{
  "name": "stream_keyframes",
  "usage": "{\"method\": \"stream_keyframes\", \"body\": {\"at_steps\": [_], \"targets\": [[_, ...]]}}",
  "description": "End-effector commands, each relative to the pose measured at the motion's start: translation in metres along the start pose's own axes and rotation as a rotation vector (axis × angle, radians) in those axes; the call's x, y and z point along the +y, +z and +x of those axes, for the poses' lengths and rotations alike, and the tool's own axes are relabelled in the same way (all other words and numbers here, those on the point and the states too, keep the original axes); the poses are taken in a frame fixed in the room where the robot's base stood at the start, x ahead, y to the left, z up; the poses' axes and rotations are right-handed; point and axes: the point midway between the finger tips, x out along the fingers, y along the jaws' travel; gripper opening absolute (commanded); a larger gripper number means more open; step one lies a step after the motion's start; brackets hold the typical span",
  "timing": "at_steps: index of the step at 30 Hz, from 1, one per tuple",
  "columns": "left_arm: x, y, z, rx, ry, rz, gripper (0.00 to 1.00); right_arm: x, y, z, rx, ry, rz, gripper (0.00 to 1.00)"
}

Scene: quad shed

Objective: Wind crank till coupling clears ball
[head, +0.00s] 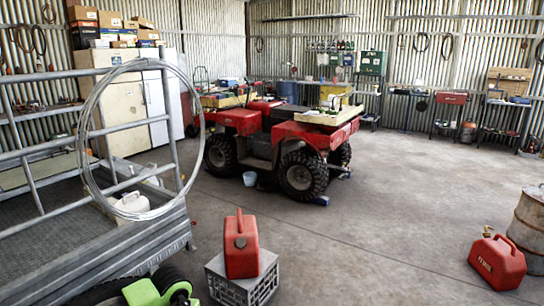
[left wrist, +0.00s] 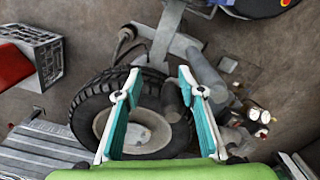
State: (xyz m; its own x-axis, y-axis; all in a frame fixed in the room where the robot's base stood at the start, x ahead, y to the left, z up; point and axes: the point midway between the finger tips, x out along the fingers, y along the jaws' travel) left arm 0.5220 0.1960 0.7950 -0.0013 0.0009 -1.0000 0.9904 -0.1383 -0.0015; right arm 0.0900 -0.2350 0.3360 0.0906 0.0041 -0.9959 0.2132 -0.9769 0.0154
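In the left wrist view my left gripper (left wrist: 160,73) is open, its teal-padded fingers apart with nothing held between them. Beyond them is a black-tyred wheel (left wrist: 88,100) with a pale hub. Grey metal posts and a tube (left wrist: 204,73) stand beside the wheel. A dark bent rod (left wrist: 124,42) by the post may be the crank; I cannot be sure. I cannot make out the coupling or the ball. In the head view, green parts of my arm show at the bottom left, but the fingertips do not. My right gripper is in neither view.
A railed trailer (head: 150,235) with a wire coil (head: 88,160) fills the left. A red jerrycan (head: 241,248) stands on a grey crate (head: 226,292). Another red can (head: 497,262) and a rusty drum (head: 528,228) are at right. A red quad (head: 265,125) stands behind; the middle floor is clear.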

Motion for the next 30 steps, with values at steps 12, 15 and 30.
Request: {"method": "stream_keyframes", "body": {"at_steps": [12,15,30], "targets": [[-0.001,-0.013,0.000,0.000,0.000,0.000,0.36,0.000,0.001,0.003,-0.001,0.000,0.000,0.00],[-0.002,-0.016,0.000,0.000,0.000,0.000,0.36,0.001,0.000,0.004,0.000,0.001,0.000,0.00],[-0.003,-0.031,0.000,0.000,0.001,0.000,0.36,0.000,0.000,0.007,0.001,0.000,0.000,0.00]]}}
